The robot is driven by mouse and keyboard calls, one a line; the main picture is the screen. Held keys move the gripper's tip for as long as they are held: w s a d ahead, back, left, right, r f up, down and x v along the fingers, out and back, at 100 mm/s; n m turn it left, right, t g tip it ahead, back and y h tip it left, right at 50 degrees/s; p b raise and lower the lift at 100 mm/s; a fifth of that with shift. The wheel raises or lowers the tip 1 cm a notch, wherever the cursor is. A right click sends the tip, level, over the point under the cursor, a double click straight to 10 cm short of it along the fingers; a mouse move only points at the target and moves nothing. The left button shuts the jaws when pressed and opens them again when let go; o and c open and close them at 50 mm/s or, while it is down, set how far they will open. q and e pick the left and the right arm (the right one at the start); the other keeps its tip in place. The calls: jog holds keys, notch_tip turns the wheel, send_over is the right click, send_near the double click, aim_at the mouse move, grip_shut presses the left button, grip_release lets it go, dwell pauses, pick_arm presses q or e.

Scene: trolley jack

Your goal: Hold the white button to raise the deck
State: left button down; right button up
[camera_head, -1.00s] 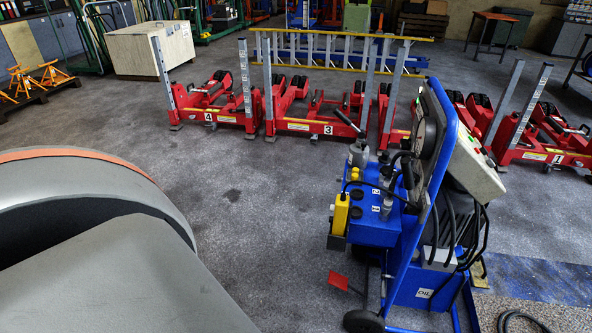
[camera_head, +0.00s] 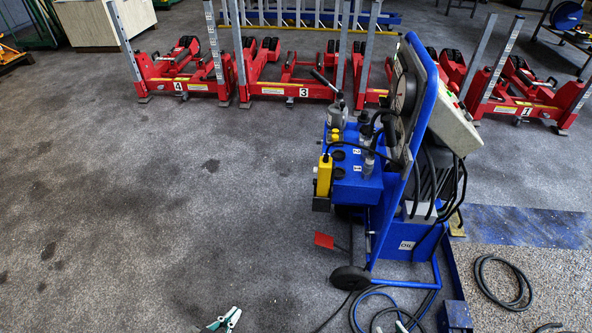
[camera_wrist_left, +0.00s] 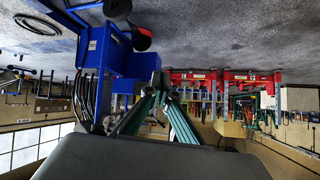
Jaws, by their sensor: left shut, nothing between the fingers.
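The blue trolley (camera_head: 409,215) stands right of centre. Its pale sloped control box (camera_head: 452,130) carries small buttons, one spot showing green. I cannot make out a white button. A yellow hand unit (camera_head: 323,176) hangs on the trolley's left side. My left gripper (camera_head: 229,318) is shut and empty at the lower edge, in front of the trolley and to its left. Its teal fingers meet in the left wrist view (camera_wrist_left: 160,80), against the trolley's blue parts (camera_wrist_left: 122,52). A small pale tip at the lower edge may be my right gripper (camera_head: 402,326); its jaws are not clear.
Red numbered lifting units (camera_head: 290,85) with upright grey posts stand in a row behind the trolley. A red pedal (camera_head: 324,240) is at its left foot. Black hose (camera_head: 503,283) coils on the floor to the right. The floor (camera_head: 150,210) at left is clear.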

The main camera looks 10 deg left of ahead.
pick_arm(q)
jog(key=shift+w+r, duration=0.1)
jog(key=shift+w, duration=0.15)
pick_arm(e)
jog(key=shift+s+d+f, duration=0.15)
jog(key=shift+s, duration=0.05)
